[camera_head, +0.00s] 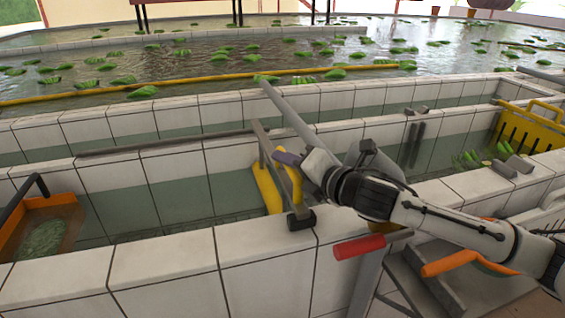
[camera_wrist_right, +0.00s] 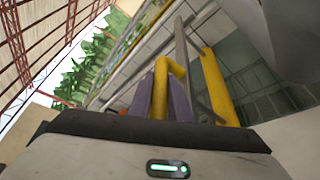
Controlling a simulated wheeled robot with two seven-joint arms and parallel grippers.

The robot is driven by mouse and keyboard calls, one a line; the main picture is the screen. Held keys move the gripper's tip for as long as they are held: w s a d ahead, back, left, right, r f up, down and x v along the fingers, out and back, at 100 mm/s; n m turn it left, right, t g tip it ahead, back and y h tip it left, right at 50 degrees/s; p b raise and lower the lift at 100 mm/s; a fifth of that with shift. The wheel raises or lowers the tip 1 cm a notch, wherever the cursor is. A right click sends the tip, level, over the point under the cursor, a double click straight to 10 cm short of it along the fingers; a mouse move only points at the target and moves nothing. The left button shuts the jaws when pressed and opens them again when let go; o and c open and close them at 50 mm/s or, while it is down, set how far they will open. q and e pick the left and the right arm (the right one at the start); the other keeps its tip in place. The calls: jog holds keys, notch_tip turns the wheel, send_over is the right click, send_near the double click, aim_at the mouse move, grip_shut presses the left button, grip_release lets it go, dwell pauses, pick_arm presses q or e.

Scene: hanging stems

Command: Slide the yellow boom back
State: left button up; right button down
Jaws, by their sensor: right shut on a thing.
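The yellow boom (camera_head: 267,188) stands across the tiled water channel, below a grey metal bar (camera_head: 275,165). A bent yellow handle (camera_head: 294,185) rises beside it. My right gripper (camera_head: 288,158) has purple fingers and reaches in from the right to the top of this handle. In the right wrist view the fingers (camera_wrist_right: 161,98) are shut on the yellow handle (camera_wrist_right: 175,68), and the boom's yellow tube (camera_wrist_right: 216,85) runs alongside, to the right of them. The boom's lower end is partly hidden by the near wall. My left gripper is not in view.
An orange tray (camera_head: 68,215) with green matter is at the left of the channel. A yellow slotted crate (camera_head: 525,128) is at the right end. A long yellow pipe (camera_head: 200,79) floats in the far pond among green leaves. A red-handled tool (camera_head: 360,246) lies near the front wall (camera_head: 160,270).

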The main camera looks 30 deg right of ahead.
jog(key=c, duration=1.9)
grip_release()
jog(key=shift+d, duration=0.3)
jog(key=shift+o, duration=1.3)
jog(key=shift+s+d, duration=0.1)
jog(key=r+p, duration=0.1)
jog(key=r, duration=0.8)
jog(key=shift+a+r+p, duration=0.2)
jog(key=shift+p, duration=0.15)
jog(key=shift+r, duration=0.3)
jog(key=shift+d, duration=0.1)
